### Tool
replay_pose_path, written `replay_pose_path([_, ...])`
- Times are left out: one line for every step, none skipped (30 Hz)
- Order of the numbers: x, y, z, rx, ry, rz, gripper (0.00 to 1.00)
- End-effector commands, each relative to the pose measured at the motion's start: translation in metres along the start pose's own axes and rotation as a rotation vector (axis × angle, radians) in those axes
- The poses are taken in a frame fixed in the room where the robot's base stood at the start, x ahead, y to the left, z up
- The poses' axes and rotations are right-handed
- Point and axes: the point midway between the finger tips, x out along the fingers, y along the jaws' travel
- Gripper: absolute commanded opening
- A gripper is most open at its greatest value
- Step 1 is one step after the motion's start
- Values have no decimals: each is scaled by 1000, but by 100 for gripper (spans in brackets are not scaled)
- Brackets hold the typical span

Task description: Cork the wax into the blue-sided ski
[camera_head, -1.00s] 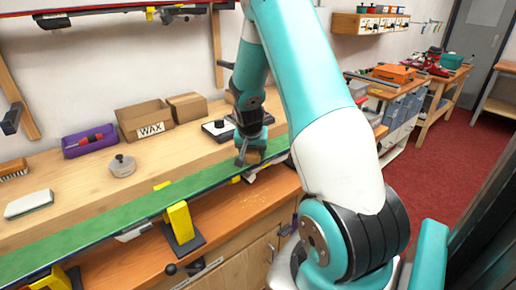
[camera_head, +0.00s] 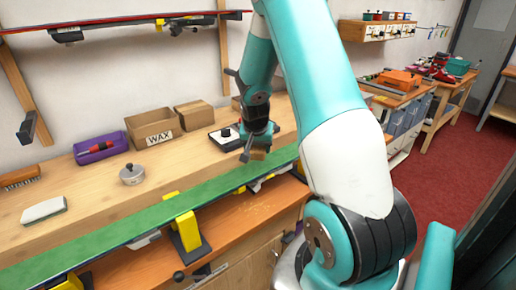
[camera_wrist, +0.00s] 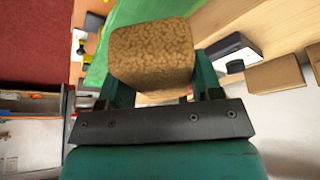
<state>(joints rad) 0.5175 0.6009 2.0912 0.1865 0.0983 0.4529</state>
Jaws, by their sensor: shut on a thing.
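My gripper (camera_head: 256,148) is shut on a brown speckled cork block (camera_wrist: 152,52), which fills the space between the two fingers in the wrist view. In the head view the cork (camera_head: 258,155) is small and sits at the ski's upper surface; I cannot tell whether it touches. The ski (camera_head: 140,221) lies base up with a green top face along the bench's front, held in yellow-and-black vises. Its side edge is mostly dark in this view, and a blue side cannot be made out clearly. The green base also shows in the wrist view (camera_wrist: 125,14).
Behind the ski on the wooden bench are a WAX box (camera_head: 153,128), a smaller box (camera_head: 193,114), a purple tray (camera_head: 101,147), a round metal weight (camera_head: 132,175), a pale block (camera_head: 44,210) and a brush (camera_head: 20,178). A yellow vise (camera_head: 187,231) stands under the ski.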

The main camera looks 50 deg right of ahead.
Motion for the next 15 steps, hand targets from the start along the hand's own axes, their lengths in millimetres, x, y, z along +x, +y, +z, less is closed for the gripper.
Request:
replay_pose_path([-1, 0, -1, 0, 0, 0, 40])
replay_pose_path([-1, 0, 0, 0, 0, 0, 40])
replay_pose_path([0, 0, 0, 0, 0, 0, 40])
replay_pose_path([0, 0, 0, 0, 0, 0, 40])
replay_pose_path([0, 0, 0, 0, 0, 0, 40])
replay_pose_path([0, 0, 0, 0, 0, 0, 40])
replay_pose_path([0, 0, 0, 0, 0, 0, 40])
replay_pose_path([-1, 0, 0, 0, 1, 0, 40])
replay_pose_path([-2, 0, -1, 0, 1, 0, 40])
replay_pose_path([-3, 0, -2, 0, 1, 0, 40])
replay_pose_path([-5, 0, -2, 0, 1, 0, 40])
replay_pose_path([-8, 0, -4, 0, 1, 0, 40])
replay_pose_path([-11, 0, -5, 0, 1, 0, 40])
replay_pose_path([-14, 0, -6, 0, 1, 0, 40])
replay_pose_path([-18, 0, -8, 0, 2, -1, 40])
